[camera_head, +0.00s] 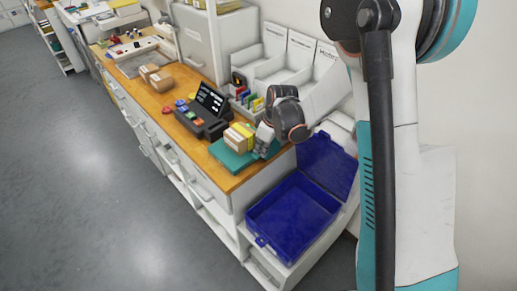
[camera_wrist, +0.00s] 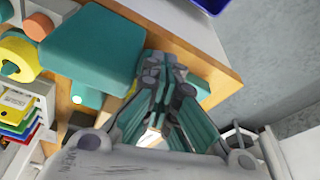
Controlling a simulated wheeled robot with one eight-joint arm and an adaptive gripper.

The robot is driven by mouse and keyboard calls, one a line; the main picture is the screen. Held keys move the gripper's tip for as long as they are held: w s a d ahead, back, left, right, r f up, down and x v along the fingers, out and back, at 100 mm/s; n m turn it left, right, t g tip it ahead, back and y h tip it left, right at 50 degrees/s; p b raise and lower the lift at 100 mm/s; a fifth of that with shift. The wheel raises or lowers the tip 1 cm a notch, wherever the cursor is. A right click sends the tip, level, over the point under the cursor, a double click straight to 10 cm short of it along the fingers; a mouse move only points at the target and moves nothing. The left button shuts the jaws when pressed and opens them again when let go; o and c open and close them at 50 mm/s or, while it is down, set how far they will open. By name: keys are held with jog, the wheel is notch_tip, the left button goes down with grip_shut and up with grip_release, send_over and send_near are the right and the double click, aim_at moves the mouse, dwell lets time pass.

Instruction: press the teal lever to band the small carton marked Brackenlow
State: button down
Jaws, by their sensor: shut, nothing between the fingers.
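A teal banding unit (camera_head: 232,160) stands near the right end of the wooden counter, with a small tan carton (camera_head: 236,138) and yellow parts at it. In the head view I cannot read the carton's marking. The wrist view shows a large teal block (camera_wrist: 92,48) and a short teal cylinder (camera_wrist: 88,97) beside it. I cannot tell which teal part is the lever. My gripper (camera_head: 262,146) is low at the right side of the unit. In the wrist view my gripper (camera_wrist: 162,68) is shut and empty, its tips close to the teal block's edge; contact is unclear.
A dark terminal (camera_head: 210,103) with coloured buttons stands left of the unit. Two more cartons (camera_head: 155,78) lie further left on the counter. An open blue crate (camera_head: 290,212) is below the counter's right end. White bins (camera_head: 280,65) stand behind. The grey floor is clear.

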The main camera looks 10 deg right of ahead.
jog(key=shift+s+d+r, duration=0.25)
jog(key=shift+s+d, duration=0.25)
jog(key=shift+d, duration=0.1)
jog(key=shift+s+d+r, duration=0.25)
jog(key=shift+s+d, duration=0.2)
jog(key=shift+d, duration=0.1)
jog(key=shift+r, duration=0.1)
jog(key=v, duration=1.2)
jog(key=s+d+r+m+t+h+b, duration=0.1)
jog(key=s+m+b, duration=0.3)
jog(key=s, duration=0.7)
jog(key=s+d+r+m+t+h+b, duration=0.1)
jog(key=s+m+t+b, duration=0.3)
jog(key=s, duration=0.7)
jog(key=shift+s+d+m+b, duration=0.4)
jog(key=shift+d+m, duration=0.3)
jog(key=shift+m, duration=0.4)
